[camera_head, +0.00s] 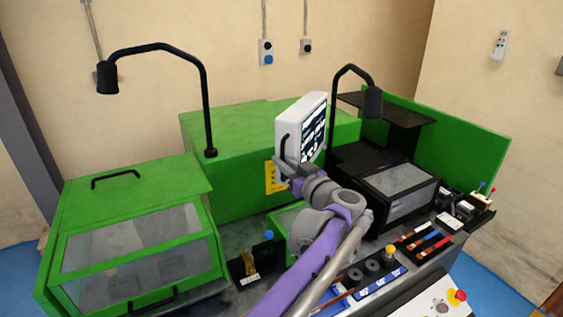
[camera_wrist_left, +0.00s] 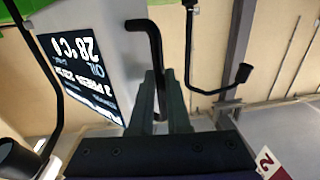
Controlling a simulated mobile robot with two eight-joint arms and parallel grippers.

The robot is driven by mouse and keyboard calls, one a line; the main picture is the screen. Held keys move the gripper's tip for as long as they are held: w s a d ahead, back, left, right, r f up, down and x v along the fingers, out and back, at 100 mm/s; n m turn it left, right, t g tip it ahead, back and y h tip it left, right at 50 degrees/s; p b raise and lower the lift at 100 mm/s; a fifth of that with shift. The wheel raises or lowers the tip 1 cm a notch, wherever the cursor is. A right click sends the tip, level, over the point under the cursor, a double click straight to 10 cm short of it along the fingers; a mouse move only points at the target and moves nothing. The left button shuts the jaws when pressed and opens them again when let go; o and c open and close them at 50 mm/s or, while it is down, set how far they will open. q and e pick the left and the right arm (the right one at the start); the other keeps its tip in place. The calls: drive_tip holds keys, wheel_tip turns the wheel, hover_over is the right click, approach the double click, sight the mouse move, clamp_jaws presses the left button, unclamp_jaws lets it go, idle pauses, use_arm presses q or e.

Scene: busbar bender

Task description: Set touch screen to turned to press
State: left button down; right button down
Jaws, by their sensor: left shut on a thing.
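The touch screen (camera_head: 313,128) is a white-cased panel with a dark lit display, standing above the green machine and turned so its display faces right in the head view. Its display also shows in the left wrist view (camera_wrist_left: 80,72), with white text upside down. A black bent handle (camera_wrist_left: 151,40) is on the screen's side. My left gripper (camera_head: 285,170) is at the lower side of the screen. In the left wrist view its fingers (camera_wrist_left: 158,95) are shut on the handle. My arm hides part of the machine below the screen. My right gripper is not in view.
Two black gooseneck lamps (camera_head: 205,95), (camera_head: 372,100) rise on either side of the screen. A green-framed cover (camera_head: 140,225) is at left, and a black box with a window (camera_head: 398,190) at right. Tools, knobs and a control panel with a red button (camera_head: 457,297) lie in front.

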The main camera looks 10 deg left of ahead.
use_arm(q)
drive_tip(key=c, duration=1.2)
unclamp_jaws()
drive_tip(key=shift+o, duration=0.2)
drive_tip(key=v, duration=1)
drive_tip(key=shift+s+d+b, duration=0.25)
drive_tip(key=shift+d+b, duration=0.05)
drive_tip(key=shift+b, duration=0.15)
wheel_tip(320, 180, up, 4)
drive_tip(key=w+a+m+t+h+p, duration=0.1)
drive_tip(key=w+a+m+t+h, duration=0.15)
drive_tip(key=t+h, duration=0.25)
drive_tip(key=s+a+f+m+g+h+p, duration=0.1)
drive_tip(key=s+a+f+g, duration=0.3)
drive_tip(key=s+f, duration=0.6)
drive_tip(key=s+a+f+m+g+h+p, duration=0.1)
drive_tip(key=s+a+f+m+g+h, duration=0.1)
drive_tip(key=s+f, duration=0.8)
drive_tip(key=s+a+f+m+g+h+p, duration=0.1)
drive_tip(key=s+a+f+m+g+h, duration=0.1)
drive_tip(key=s+a+f+g, duration=0.4)
drive_tip(key=s+f+g+h, duration=0.1)
drive_tip(key=s+f, duration=0.3)
drive_tip(key=s, duration=0.1)
drive_tip(key=shift+s+f+m+h, duration=0.25)
drive_tip(key=shift+m+h, duration=0.1)
drive_tip(key=shift+h, duration=0.05)
